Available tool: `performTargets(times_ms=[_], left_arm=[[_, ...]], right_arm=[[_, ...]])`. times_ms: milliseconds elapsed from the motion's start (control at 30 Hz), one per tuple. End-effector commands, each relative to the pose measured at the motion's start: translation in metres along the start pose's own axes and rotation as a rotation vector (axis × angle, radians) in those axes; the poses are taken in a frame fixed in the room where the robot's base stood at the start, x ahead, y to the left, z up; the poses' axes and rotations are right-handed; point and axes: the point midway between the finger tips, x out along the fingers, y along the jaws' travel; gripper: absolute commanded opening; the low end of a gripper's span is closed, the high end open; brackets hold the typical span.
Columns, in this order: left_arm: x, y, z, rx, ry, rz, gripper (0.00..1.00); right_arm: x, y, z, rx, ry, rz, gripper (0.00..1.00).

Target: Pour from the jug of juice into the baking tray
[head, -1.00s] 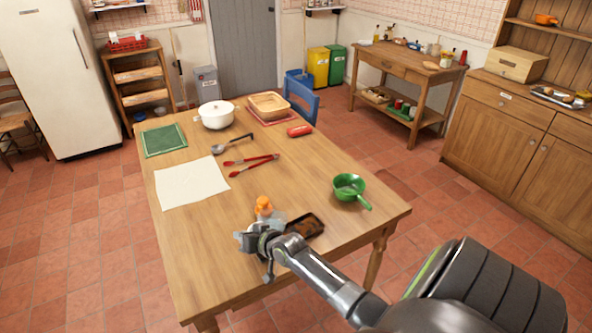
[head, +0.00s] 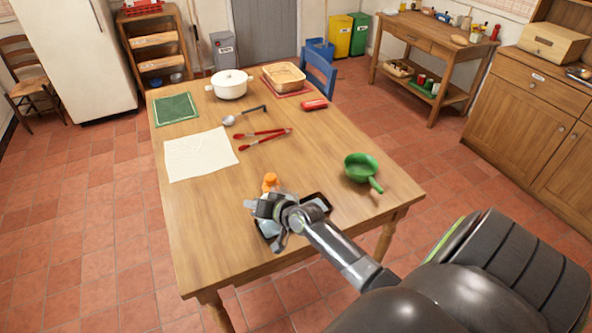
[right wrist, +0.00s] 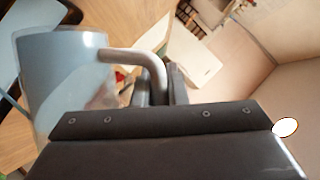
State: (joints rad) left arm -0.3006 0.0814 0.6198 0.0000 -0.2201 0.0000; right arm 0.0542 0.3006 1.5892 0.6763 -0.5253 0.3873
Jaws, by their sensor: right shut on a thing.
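My right gripper (head: 266,207) is over the near part of the table, shut on the handle of a jug. In the right wrist view the jug (right wrist: 65,75) is pale blue-grey and see-through, with its curved handle (right wrist: 140,57) running into the jaws. I cannot make out how much juice is in it. In the head view the arm hides most of the jug. A dark baking tray (head: 321,201) lies on the table under and behind the gripper, its middle hidden. My left gripper is not in view.
An orange-topped bottle (head: 270,182) stands just behind the gripper. A green pan (head: 361,167) is to the right. Red tongs (head: 262,136), a ladle (head: 243,115), a white cloth (head: 200,155) and a white pot (head: 229,85) are further back. The table's left front is clear.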

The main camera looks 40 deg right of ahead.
Motion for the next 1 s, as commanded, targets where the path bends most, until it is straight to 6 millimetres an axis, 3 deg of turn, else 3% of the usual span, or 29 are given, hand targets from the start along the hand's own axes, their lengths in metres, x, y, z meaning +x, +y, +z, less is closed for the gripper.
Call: performTargets(times_ms=[1000], left_arm=[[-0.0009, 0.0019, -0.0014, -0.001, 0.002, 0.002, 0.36]], right_arm=[[-0.0024, -0.0077, 0.0023, 0.039, -0.007, -0.02, 0.0]])
